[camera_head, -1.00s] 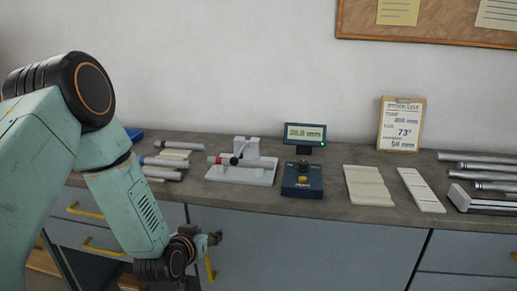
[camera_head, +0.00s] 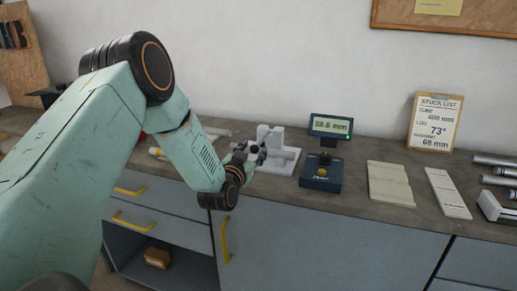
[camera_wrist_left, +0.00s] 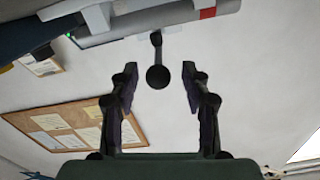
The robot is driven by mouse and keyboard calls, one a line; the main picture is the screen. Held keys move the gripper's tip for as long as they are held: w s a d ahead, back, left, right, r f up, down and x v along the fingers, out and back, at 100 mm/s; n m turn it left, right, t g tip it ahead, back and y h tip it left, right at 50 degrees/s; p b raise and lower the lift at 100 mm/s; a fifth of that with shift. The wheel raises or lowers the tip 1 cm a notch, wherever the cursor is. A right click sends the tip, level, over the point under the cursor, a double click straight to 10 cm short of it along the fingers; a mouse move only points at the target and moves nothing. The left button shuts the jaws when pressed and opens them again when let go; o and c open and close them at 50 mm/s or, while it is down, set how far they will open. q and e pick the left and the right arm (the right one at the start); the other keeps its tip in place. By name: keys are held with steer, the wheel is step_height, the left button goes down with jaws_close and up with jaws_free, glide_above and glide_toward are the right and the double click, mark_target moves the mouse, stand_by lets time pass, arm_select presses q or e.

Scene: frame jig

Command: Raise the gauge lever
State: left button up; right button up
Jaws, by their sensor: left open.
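The gauge lever (camera_wrist_left: 158,77), a black stem with a round ball knob, hangs between the fingers of my left gripper (camera_wrist_left: 160,69) in the left wrist view. The fingers stand open on both sides of the knob, with gaps. In the head view my left gripper (camera_head: 250,152) is in front of the white gauge fixture (camera_head: 270,138) and hides the lever. A grey tube with a red band (camera_wrist_left: 207,13) shows at the top of the wrist view, near the lever's stem. My right gripper is not in view.
A dark blue box (camera_head: 320,177) with a yellow button and a display (camera_head: 331,125) stand right of the fixture. Pale slabs (camera_head: 392,182) and several metal tubes (camera_head: 497,161) lie further right on the bench. A stock list clipboard (camera_head: 435,122) leans on the wall.

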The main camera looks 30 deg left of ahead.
mark_target(262, 141)
arm_select(q)
steer(key=shift+f+x, duration=0.2)
steer(key=shift+x, duration=0.95)
steer(key=shift+w, duration=0.2)
steer(key=shift+s+r, duration=0.1)
steer(key=shift+r, duration=0.15)
steer(key=shift+w+f, duration=0.2)
steer(key=shift+w, duration=0.1)
steer(key=shift+c, duration=1.3)
steer(key=shift+s+r, duration=0.1)
steer(key=shift+s, duration=0.05)
steer(key=c, duration=0.3)
jaws_close()
